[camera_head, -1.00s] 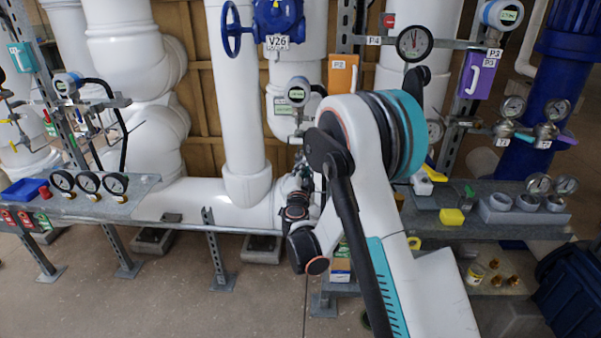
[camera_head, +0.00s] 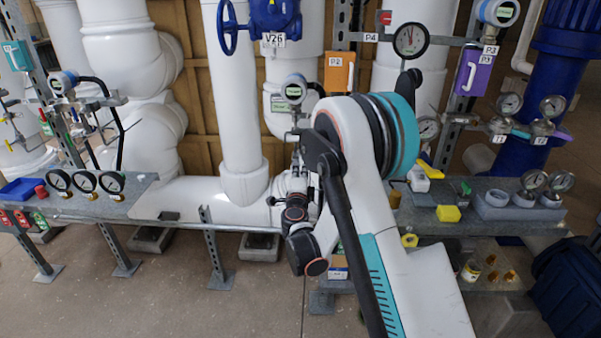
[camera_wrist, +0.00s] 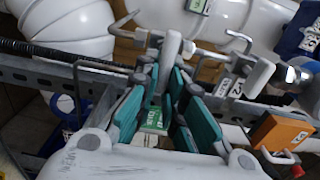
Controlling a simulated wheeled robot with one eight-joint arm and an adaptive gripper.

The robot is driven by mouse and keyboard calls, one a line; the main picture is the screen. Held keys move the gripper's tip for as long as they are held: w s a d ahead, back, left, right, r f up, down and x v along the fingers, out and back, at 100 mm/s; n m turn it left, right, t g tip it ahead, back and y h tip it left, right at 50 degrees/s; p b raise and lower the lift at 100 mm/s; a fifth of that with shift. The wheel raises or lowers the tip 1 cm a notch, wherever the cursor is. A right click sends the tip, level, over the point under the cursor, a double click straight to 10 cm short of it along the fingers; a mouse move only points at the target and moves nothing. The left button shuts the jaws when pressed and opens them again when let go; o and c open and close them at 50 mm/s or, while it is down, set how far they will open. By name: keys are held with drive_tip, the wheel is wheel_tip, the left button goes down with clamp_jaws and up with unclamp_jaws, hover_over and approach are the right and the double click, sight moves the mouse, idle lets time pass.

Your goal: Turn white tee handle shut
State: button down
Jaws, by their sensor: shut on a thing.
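A white tee handle (camera_wrist: 172,47) stands at the tips of my gripper in the wrist view, on small pipework in front of a large white pipe. My gripper (camera_wrist: 168,72) has teal-padded fingers closed in on its lower part, which the fingers partly hide. A green and white tag (camera_wrist: 154,120) shows between the fingers, nearer the palm. In the head view my forearm and wrist hide the handle and most of my gripper. How far the handle is turned cannot be told.
An orange P2 box (camera_wrist: 280,132) is at right in the wrist view; it also shows in the head view (camera_head: 338,72). A digital gauge (camera_head: 294,90) is above my wrist. A grey rail (camera_wrist: 45,70) runs close at left. Benches with gauges stand either side.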

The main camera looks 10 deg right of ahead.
drive_tip(key=shift+d+f, duration=0.1)
idle(0.4)
drive_tip(key=c, duration=1.7)
unclamp_jaws()
drive_tip(key=shift+s, duration=0.15)
drive_tip(key=v, duration=0.7)
drive_tip(key=shift+s, duration=0.15)
